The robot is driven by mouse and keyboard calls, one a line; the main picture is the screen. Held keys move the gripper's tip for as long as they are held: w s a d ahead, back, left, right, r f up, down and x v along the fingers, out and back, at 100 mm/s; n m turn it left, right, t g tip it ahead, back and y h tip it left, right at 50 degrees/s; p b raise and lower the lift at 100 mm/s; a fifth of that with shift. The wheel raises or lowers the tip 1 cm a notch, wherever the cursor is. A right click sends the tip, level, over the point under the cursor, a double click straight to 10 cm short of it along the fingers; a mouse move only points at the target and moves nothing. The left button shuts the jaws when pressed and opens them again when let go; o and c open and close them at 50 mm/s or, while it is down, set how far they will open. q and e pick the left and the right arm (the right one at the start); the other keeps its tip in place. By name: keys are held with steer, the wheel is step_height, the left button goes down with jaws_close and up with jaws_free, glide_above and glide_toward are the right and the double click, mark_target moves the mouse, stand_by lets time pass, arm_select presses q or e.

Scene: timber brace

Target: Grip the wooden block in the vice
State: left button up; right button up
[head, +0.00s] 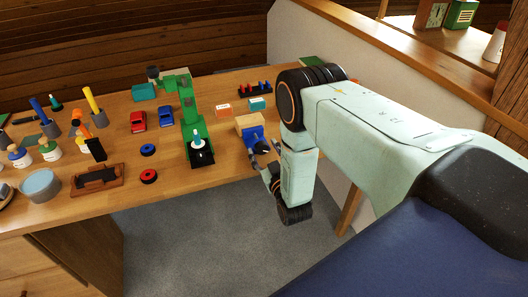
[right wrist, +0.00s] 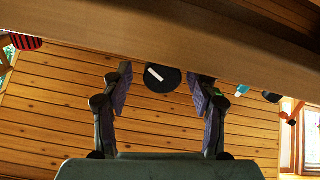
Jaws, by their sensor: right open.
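The wooden block (head: 249,122) is pale and sits at the blue vice (head: 253,138) near the bench's front edge in the head view. I cannot tell how tightly the jaws close on it. My right gripper (head: 268,170) is open just in front of the vice, its arm coming from the right. In the right wrist view the open right gripper (right wrist: 162,80) has its fingers on either side of a round black knob (right wrist: 163,78) with a white bar, which looks like the vice's handle end. No contact shows. My left gripper is out of view.
The wooden bench (head: 110,205) holds a green machine (head: 190,120), a red car (head: 138,120), a blue car (head: 166,116), small boxes (head: 224,110) and several pots and tools. A pale partition wall (head: 315,45) stands behind on the right. Grey floor (head: 190,250) is clear in front.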

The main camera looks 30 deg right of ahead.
steer(key=shift+a+r, duration=0.2)
steer(key=shift+a, duration=0.05)
steer(key=shift+c, duration=0.8)
steer(key=shift+d+f, duration=0.15)
steer(key=c, duration=1)
steer(key=m+b, duration=0.1)
steer(key=m, duration=0.2)
steer(key=shift+m, duration=0.3)
steer(key=shift+m+b, duration=0.4)
steer(key=shift+m, duration=1.5)
steer(key=shift+d, duration=0.1)
